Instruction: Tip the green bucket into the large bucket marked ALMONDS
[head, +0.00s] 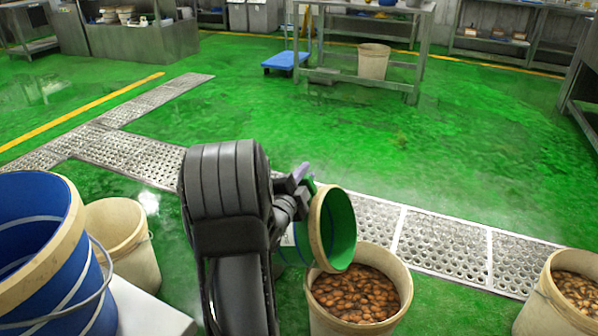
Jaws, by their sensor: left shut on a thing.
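My left gripper (301,181) is shut on the rim of the green bucket (341,228), at its upper left edge. The bucket has a green inside and a pale rim. It is tilted on its side with its mouth facing right, above the left rim of a large cream bucket (401,270). That cream bucket holds brown almonds (356,293). No ALMONDS marking can be read from here. The part of the green bucket's inside that shows looks empty. My left arm hides part of its outside. My right gripper is not in view.
A blue bucket (40,240) stands at the left on a white surface (150,312), with an empty cream bucket (118,228) behind it. Another cream bucket (540,312) with brown contents is at the lower right. Green floor is open beyond the metal grating (440,243).

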